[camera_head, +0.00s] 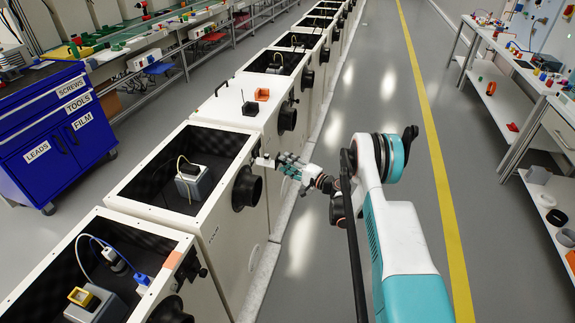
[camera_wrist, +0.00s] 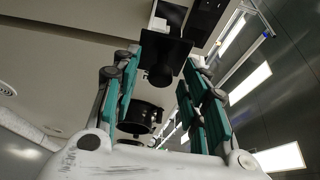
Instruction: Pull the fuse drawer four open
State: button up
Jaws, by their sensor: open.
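No drawer label is readable, so I cannot tell which part is fuse drawer four. In the wrist view a black square plate with a rounded knob (camera_wrist: 160,72) lies between the fingers of my gripper (camera_wrist: 164,60). A white block (camera_wrist: 168,14) shows just behind the plate. My gripper is open, its teal fingers on either side of the knob; I cannot tell whether they touch it. In the head view my gripper (camera_head: 272,161) is at the aisle-side face of a white cabinet (camera_head: 218,232), near its top edge. The knob is too small to make out there.
Black round ports stick out of the cabinet faces, one (camera_head: 247,188) just below my gripper; a black cylinder (camera_wrist: 140,118) shows in the wrist view. A blue tool cart (camera_head: 58,138) stands left. The aisle floor (camera_head: 340,100) is clear. A bench (camera_head: 510,75) stands right.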

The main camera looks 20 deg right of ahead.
jog(key=v, duration=0.7)
jog(key=shift+s, duration=0.2)
jog(key=shift+d, duration=0.1)
